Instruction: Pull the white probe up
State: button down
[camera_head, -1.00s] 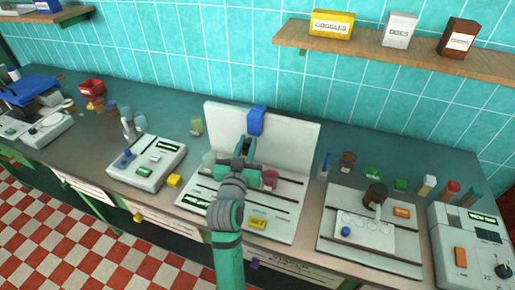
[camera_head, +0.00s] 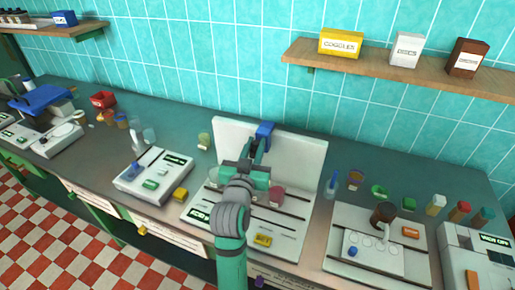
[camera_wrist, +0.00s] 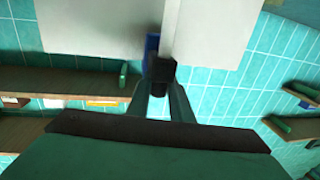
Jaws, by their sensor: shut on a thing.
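My gripper (camera_head: 260,147) is raised in front of the upright white panel (camera_head: 306,160) of the middle station. In the wrist view its dark fingertips (camera_wrist: 160,72) are closed together at the lower end of a narrow white bar, which I take to be the white probe (camera_wrist: 170,32). A blue block (camera_head: 266,129) sits at the panel's top edge, just beyond the fingertips. It also shows in the wrist view (camera_wrist: 151,47), beside the bar. My arm and fingers hide the probe in the head view.
A pinkish-red container (camera_head: 277,196) stands right of my wrist, and a yellow block (camera_head: 263,239) lies at the station's front. A wooden shelf (camera_head: 390,67) with boxes is above right. Other instruments flank the station on the counter.

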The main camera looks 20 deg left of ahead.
jog(key=shift+w+d+f, duration=0.1)
jog(key=c, duration=1.6)
grip_release()
jog(key=s, duration=0.3)
jog(key=s+d, duration=0.1)
jog(key=s, duration=0.6)
jog(key=shift+s+d, duration=0.15)
jog(key=shift+s, duration=0.2)
jog(key=shift+w, duration=0.1)
